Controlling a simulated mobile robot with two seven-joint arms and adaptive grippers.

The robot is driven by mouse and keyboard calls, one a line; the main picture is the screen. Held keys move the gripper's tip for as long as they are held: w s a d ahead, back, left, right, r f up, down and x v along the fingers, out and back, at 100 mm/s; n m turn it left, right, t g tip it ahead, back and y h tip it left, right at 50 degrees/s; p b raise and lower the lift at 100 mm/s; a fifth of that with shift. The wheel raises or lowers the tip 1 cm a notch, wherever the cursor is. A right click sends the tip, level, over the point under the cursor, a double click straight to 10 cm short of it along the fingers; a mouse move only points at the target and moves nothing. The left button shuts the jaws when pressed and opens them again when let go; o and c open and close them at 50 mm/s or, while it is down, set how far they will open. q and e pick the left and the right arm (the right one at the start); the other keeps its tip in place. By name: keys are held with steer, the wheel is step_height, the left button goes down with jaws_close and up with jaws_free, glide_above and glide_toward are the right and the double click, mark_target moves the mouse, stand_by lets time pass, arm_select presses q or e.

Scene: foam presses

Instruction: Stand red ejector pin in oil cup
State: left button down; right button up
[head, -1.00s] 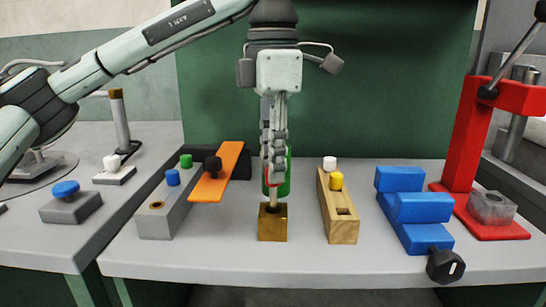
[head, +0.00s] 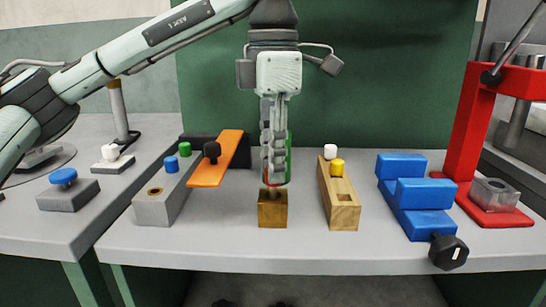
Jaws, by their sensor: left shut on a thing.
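My left gripper (head: 273,180) points straight down at the middle of the bench. It is shut on the red ejector pin (head: 272,185), which is mostly hidden by the fingers; a little red and a short pale shaft show below them. The pin is upright, directly over a square brass-brown block (head: 272,211), which seems to be the oil cup. The shaft's lower end meets the dark opening in the block's top; how deep it goes I cannot tell. My right gripper is out of view.
A grey block (head: 152,211) with blue and green knobs and an orange bar (head: 215,172) stand left. A wooden block (head: 344,212) with white and yellow knobs, blue blocks (head: 424,194) and a red press (head: 467,140) stand right. A green cylinder (head: 289,160) is behind the gripper.

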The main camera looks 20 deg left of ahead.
arm_select(q)
steer(key=shift+f+b, duration=0.35)
steer(key=shift+f, duration=0.2)
steer(key=c, duration=1.3)
jaws_free()
step_height(320, 180, up, 12)
